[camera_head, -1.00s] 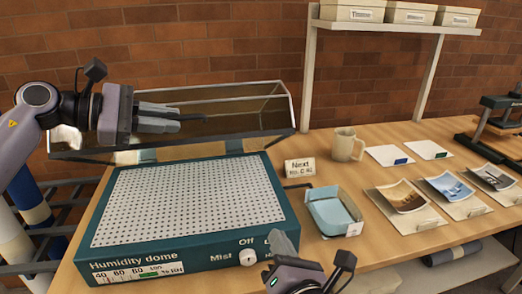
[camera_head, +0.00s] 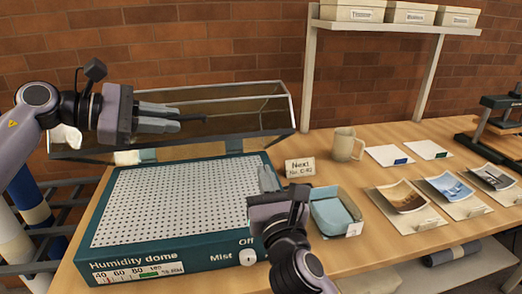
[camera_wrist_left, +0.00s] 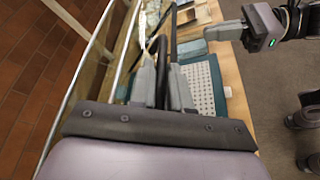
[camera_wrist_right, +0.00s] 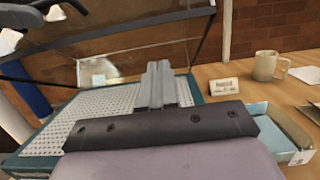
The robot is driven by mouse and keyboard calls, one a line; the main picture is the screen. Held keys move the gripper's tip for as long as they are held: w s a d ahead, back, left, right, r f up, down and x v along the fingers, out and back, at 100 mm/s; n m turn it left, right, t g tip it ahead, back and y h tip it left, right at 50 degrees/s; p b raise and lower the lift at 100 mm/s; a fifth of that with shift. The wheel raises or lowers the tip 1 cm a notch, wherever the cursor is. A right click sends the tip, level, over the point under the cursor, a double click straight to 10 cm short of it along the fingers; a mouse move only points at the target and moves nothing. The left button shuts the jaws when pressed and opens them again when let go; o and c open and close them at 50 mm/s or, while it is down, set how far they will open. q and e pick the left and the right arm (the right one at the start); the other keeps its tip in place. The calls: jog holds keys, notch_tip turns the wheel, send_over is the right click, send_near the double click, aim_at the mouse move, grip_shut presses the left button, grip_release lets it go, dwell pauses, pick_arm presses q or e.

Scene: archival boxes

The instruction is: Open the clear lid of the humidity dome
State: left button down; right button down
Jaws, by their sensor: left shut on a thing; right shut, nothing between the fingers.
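The humidity dome's teal base (camera_head: 150,262) with its perforated white bed (camera_head: 180,200) stands on the bench. Its clear lid (camera_head: 240,112) is swung up and tilted back behind the base, near the brick wall. My left gripper (camera_head: 190,118) is at the lid and shut on the lid's dark bar (camera_wrist_left: 163,75), which shows between its fingers in the left wrist view. My right gripper (camera_head: 266,180) is shut and empty, above the base's right edge. In the right wrist view its fingers (camera_wrist_right: 158,85) are together over the bed.
Right of the base are a teal-lined tray (camera_head: 335,212), a small sign (camera_head: 300,168) and a mug (camera_head: 346,146). Several prints (camera_head: 403,198) and cards lie further right. A shelf (camera_head: 390,25) with boxes stands at the back.

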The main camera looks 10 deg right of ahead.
pick_arm(q)
jog(key=shift+f, duration=0.1)
pick_arm(e)
jog(key=shift+w+r, duration=0.9)
jog(key=shift+w, duration=0.2)
jog(key=shift+w+r, duration=0.85)
jog(key=shift+w, duration=0.25)
jog(key=shift+r, duration=0.1)
